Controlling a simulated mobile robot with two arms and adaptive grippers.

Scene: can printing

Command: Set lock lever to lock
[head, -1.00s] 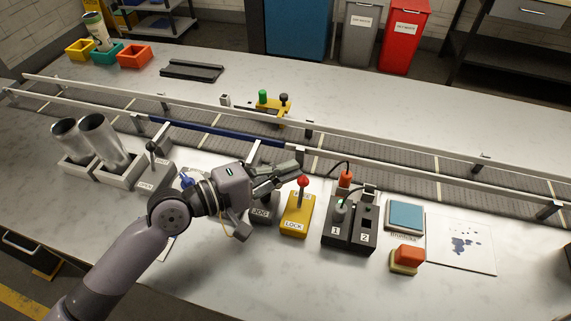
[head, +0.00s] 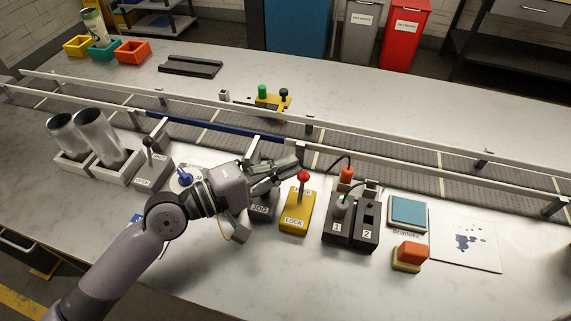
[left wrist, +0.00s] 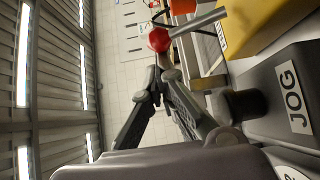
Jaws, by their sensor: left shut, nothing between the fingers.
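The yellow lock box (head: 299,211) stands on the bench with a LOCK label on its near end. Its lever, with a red knob (head: 303,176), stands roughly upright from the box. Its upper label is partly hidden. My left gripper (head: 297,167) is shut and empty. Its fingertips are just left of and beyond the red knob in the head view. In the left wrist view the fingertips (left wrist: 155,76) are close to the red knob (left wrist: 159,39), and the metal lever shaft (left wrist: 198,20) runs to the yellow box (left wrist: 262,22). I cannot tell whether they touch. My right gripper is out of view.
The grey JOG box (head: 262,209) stands left of the lock box, partly under my left gripper. A black box marked 1 and 2 (head: 351,229) with a cable stands to the right. The conveyor (head: 400,180) runs behind. The bench front is clear.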

